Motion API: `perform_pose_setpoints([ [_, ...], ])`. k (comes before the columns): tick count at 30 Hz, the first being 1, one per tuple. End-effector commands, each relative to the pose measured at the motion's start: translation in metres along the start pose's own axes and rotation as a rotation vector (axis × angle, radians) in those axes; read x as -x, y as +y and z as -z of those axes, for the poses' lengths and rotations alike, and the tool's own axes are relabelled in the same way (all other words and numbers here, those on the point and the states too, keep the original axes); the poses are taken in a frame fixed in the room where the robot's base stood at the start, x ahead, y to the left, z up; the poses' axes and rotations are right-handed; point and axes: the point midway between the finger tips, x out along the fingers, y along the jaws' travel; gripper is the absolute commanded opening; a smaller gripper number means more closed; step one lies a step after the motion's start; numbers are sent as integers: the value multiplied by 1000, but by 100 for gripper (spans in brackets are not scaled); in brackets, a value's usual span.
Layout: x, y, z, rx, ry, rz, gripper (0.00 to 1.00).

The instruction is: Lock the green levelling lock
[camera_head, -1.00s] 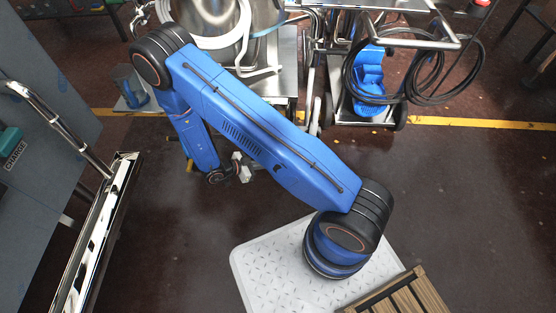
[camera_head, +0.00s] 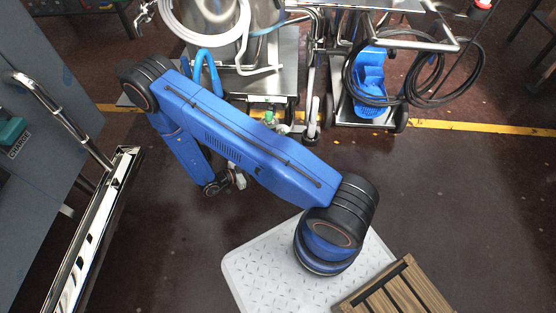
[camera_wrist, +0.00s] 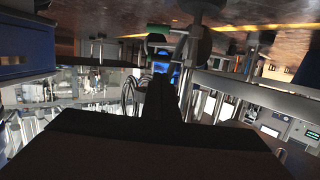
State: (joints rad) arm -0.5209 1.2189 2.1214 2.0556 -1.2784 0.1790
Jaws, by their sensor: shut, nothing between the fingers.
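A small green part (camera_head: 269,117), which looks like the levelling lock, sits low at the front of the steel machine by its caster. It is partly hidden behind my arm, and its position is too small to tell. A green patch (camera_wrist: 156,38) in the wrist view may be the same part. My gripper (camera_head: 239,181) hangs low over the floor below and left of the green part, apart from it. In the wrist view my dark fingers (camera_wrist: 161,95) are together with nothing between them.
The steel machine (camera_head: 258,85) with a white hose (camera_head: 215,48) stands behind my arm. A trolley (camera_head: 398,118) with black hose and a blue item is to its right. A grey cabinet (camera_head: 40,110) with a chrome rail is at left.

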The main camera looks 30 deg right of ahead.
Motion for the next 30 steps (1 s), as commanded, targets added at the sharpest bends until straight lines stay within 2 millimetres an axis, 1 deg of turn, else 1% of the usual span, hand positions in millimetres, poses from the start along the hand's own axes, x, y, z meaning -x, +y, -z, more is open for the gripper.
perform_pose_setpoints([
  [21,-106,1,0,0,0,-3,0],
  [24,-118,1,0,1,0,-3,0],
  [30,-132,1,0,0,0,-2,0],
])
